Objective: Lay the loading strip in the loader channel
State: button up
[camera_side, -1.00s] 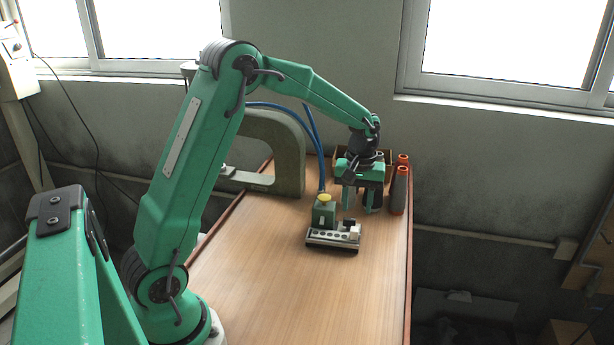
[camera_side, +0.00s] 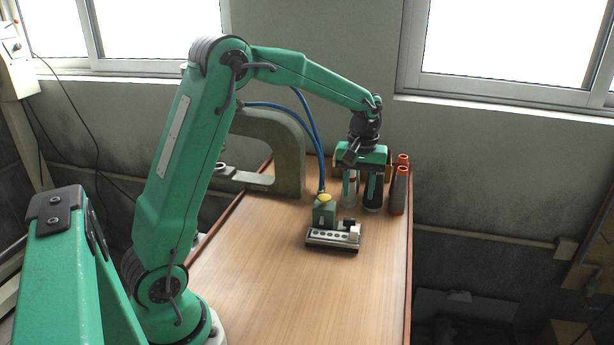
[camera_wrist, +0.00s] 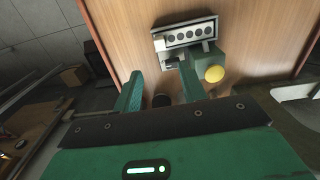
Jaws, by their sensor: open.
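The loader (camera_side: 333,238) is a low metal fixture on the bench, with a row of dark round holes and a green block with a yellow knob (camera_side: 325,197). It also shows in the wrist view (camera_wrist: 186,36), ahead of the fingers. I cannot tell the loading strip apart from the loader's holed face. My gripper (camera_side: 361,205) is open, behind and right of the loader, apart from it. In the wrist view its two green fingers (camera_wrist: 160,78) are spread. A small dark round thing (camera_wrist: 161,100) shows between them; I cannot tell what it is.
Two orange-ended tubes (camera_side: 398,190) stand right of my gripper, near the bench's right edge. A grey-green arched frame (camera_side: 290,150) stands at the back left. Blue hoses (camera_side: 312,135) run down to the green block. The front of the wooden bench (camera_side: 300,295) is clear.

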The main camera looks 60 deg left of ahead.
jog(key=s+d+r+m+t, duration=0.2)
jog(key=s+d+r+m, duration=0.25)
jog(key=s+r, duration=0.5)
jog(key=s+d+m+t, duration=0.3)
jog(key=s+d+m, duration=0.1)
jog(key=s, duration=1.1)
jog(key=shift+f+m+t, duration=0.3)
jog(key=shift+f+m, duration=0.05)
jog(key=shift+m, duration=0.2)
jog(key=shift+d, duration=0.1)
jog(key=shift+c, duration=0.5)
jog(key=shift+w, duration=0.15)
